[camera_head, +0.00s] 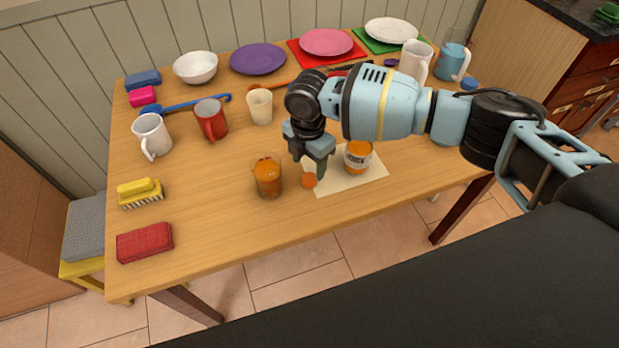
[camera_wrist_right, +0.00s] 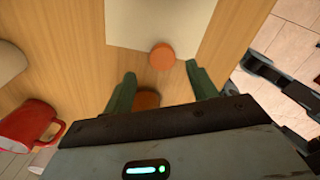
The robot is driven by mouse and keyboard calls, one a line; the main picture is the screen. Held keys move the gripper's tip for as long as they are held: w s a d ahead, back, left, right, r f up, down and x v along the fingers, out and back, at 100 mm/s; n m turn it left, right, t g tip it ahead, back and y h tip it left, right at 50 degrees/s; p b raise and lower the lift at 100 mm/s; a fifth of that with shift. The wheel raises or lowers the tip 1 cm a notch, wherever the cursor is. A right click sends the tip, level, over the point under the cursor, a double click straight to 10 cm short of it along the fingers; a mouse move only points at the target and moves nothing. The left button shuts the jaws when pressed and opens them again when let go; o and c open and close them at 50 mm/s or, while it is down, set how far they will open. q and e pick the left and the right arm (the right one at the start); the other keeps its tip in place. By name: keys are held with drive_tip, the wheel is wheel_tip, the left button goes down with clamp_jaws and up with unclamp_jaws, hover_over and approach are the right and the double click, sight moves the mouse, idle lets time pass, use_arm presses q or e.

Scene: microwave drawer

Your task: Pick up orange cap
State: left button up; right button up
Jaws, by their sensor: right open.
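The orange cap (camera_head: 309,181) is a small flat disc lying at the left edge of a cream sheet (camera_head: 364,180) on the wooden table. In the right wrist view the cap (camera_wrist_right: 162,56) is just beyond the fingertips, roughly centred between them. My right gripper (camera_head: 311,168) points down close above the cap, open and empty; its fingers (camera_wrist_right: 160,72) show apart in the wrist view. A jar with orange content (camera_head: 357,157) stands on the sheet, right of the gripper. My left gripper is out of view.
A glass with orange content (camera_head: 268,177) stands close left of the cap. A red mug (camera_head: 211,119), cream cup (camera_head: 259,107) and white mug (camera_head: 152,136) stand behind and left. A yellow brush (camera_head: 140,193) and red sponge (camera_head: 145,242) lie left. The front table strip is clear.

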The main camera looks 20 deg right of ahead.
sight(310, 178)
drive_tip(key=f, duration=0.4)
drive_tip(key=shift+s+d+f, duration=0.1)
drive_tip(key=shift+s+f, duration=0.1)
drive_tip(key=shift+f, duration=0.1)
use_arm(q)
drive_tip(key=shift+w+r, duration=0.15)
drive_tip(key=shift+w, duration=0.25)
use_arm(e)
drive_tip(key=c, duration=0.9)
drive_tip(key=shift+c, duration=0.7)
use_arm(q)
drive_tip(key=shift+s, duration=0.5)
use_arm(e)
drive_tip(key=shift+r, duration=0.15)
